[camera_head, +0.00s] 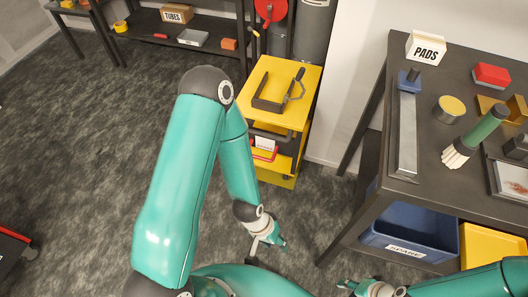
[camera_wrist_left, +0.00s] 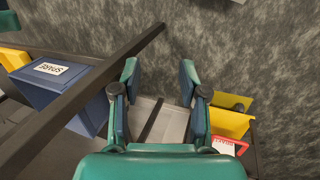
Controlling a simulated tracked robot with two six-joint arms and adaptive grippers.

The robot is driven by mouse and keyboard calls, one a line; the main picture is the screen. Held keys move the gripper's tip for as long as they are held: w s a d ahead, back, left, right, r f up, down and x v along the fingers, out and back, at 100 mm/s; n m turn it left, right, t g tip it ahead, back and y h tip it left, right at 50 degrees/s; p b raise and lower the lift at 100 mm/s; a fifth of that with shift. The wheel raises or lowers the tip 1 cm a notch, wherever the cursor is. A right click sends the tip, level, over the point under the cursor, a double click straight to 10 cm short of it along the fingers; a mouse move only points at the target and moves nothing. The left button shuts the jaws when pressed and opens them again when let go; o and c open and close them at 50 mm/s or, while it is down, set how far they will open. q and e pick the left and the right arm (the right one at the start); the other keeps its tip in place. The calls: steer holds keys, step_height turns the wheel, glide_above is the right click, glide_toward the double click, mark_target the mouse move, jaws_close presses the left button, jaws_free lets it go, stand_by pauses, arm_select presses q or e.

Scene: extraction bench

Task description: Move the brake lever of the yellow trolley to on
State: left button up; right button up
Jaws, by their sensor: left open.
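The yellow trolley (camera_head: 295,118) stands against the wall left of the dark bench, with a dark bent handle along its near edge. Its yellow side shows at the right of the left wrist view (camera_wrist_left: 231,123), with a red-framed white card (camera_wrist_left: 228,147) below. I cannot clearly make out the brake lever or its position. My left gripper (camera_head: 275,243) is low, in front of the trolley and apart from it. In the left wrist view its fingers (camera_wrist_left: 158,76) are spread with nothing between them. My right gripper (camera_head: 352,287) is at the bottom edge; its opening is unclear.
The dark bench (camera_head: 428,190) on the right holds a PADS sign (camera_head: 425,47), a green-handled brush (camera_head: 476,136) and other items. A blue SPARE bin (camera_head: 410,231) and a yellow bin (camera_head: 490,246) sit underneath. The carpet left of the trolley is clear.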

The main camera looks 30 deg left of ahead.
arm_select(q)
steer(key=shift+w+a, duration=0.1)
steer(key=shift+w, duration=0.05)
steer(key=n+t+h+b, duration=0.75)
steer(key=t+b, duration=0.85)
steer(key=b, duration=1.9)
glide_toward(258, 157)
steer(key=shift+n+y, duration=0.75)
steer(key=shift+y, duration=0.2)
steer(key=b+x, duration=0.3)
steer(key=x, duration=0.7)
steer(key=shift+d+r, duration=0.2)
